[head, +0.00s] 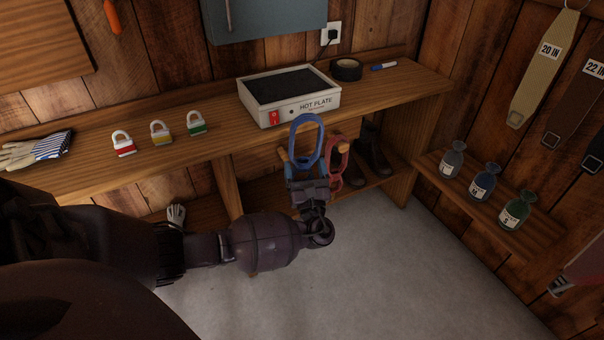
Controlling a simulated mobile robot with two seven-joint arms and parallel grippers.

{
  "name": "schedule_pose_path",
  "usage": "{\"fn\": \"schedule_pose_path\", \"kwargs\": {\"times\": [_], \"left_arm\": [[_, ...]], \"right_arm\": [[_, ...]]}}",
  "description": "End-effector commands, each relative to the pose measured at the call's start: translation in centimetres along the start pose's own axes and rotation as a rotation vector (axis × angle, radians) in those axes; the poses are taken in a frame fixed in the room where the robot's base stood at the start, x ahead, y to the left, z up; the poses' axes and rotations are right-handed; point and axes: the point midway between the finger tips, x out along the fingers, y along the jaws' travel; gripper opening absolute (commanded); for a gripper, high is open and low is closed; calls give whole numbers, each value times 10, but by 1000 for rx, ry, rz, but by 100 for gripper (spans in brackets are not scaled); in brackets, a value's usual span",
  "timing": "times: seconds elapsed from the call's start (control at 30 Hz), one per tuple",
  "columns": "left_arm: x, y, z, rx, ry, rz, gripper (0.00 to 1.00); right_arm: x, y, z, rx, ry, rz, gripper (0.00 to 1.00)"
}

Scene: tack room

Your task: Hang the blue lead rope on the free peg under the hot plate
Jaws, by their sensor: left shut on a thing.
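The blue lead rope (307,120) is a looped bundle held upright in my left gripper (309,188), which is shut on its lower part. The loop stands in front of the shelf edge, below the hot plate (289,97). A wooden peg (283,153) shows just left of the blue loop. I cannot tell whether the rope touches it or is around it. A red rope (338,162) hangs just right of the blue one, at another peg mostly hidden by the ropes. My right gripper is not in view.
The wooden shelf (385,88) holds red, yellow and green padlocks (161,133), striped gloves (38,150), black tape (346,69) and a marker (384,66). Dark boots (372,155) stand below. Bottles (483,182) stand on a side shelf. Straps hang at right.

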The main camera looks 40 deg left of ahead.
Motion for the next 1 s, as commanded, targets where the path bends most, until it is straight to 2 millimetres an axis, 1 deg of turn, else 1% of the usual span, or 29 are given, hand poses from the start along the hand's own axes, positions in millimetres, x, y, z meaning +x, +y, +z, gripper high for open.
{"fn": "schedule_pose_path", "kwargs": {"times": [0.03,0.1,0.2,0.33,0.43,0.53,0.7,1.0], "left_arm": [[-27,5,-37,38,32,-23,47],[-45,10,-60,63,54,-38,47],[-67,16,-88,93,80,-56,47],[-86,22,-110,119,102,-72,47],[-93,24,-119,128,110,-78,47],[-95,25,-121,131,112,-79,47],[-91,26,-122,130,111,-79,47],[-81,29,-131,131,112,-80,47]], "right_arm": [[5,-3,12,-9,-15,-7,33],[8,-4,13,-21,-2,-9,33],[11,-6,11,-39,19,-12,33],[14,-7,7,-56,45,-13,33],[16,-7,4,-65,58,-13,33],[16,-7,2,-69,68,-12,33],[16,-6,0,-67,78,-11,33],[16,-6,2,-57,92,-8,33]]}}
